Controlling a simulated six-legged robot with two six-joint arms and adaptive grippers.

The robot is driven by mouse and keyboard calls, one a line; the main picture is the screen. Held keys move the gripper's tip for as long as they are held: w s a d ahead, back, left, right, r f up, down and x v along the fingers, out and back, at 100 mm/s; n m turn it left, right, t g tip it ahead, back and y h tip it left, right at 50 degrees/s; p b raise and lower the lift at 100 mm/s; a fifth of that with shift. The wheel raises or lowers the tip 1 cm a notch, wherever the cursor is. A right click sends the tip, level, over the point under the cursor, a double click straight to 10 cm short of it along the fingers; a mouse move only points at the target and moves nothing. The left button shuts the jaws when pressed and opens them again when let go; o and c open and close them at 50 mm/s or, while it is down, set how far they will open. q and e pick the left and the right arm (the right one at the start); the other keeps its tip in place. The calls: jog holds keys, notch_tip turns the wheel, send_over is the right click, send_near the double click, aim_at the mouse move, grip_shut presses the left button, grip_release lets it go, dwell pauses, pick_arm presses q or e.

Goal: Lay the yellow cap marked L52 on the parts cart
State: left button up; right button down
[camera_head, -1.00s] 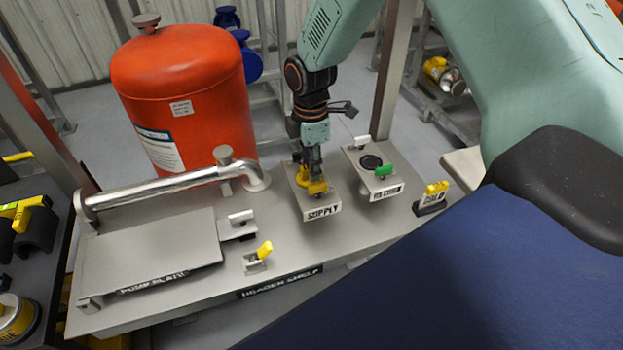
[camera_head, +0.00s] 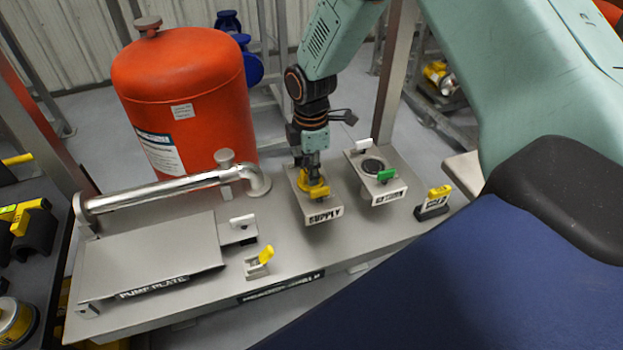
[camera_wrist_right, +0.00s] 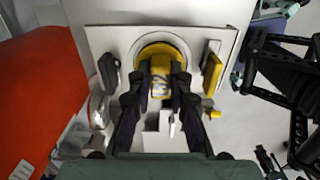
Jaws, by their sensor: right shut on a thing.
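The yellow cap (camera_head: 314,192) sits at the SUPPLY plate (camera_head: 298,206) on the header shelf. My right gripper (camera_head: 311,178) comes down on it from above. In the right wrist view the two dark fingers of my right gripper (camera_wrist_right: 160,82) are shut on the cap's raised grip, on either side of it. The cap (camera_wrist_right: 177,50) is round there, and its mark is partly hidden and hard to read. It lies over a round pale ring on the plate; I cannot tell whether it touches it. My left gripper and the parts cart are not clearly seen.
The RETURN plate (camera_head: 386,196) with a green handle (camera_head: 386,175) stands just right. A yellow-topped block (camera_head: 437,198) is at the shelf's right end. A red tank (camera_head: 185,95) and a steel pipe (camera_head: 150,192) are at left. A dark rack (camera_head: 48,262) holds yellow items.

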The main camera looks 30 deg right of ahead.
jog(key=shift+r, duration=0.1)
jog(key=shift+r+p, duration=3.3)
jog(key=shift+r, duration=0.2)
jog(key=shift+f, duration=0.1)
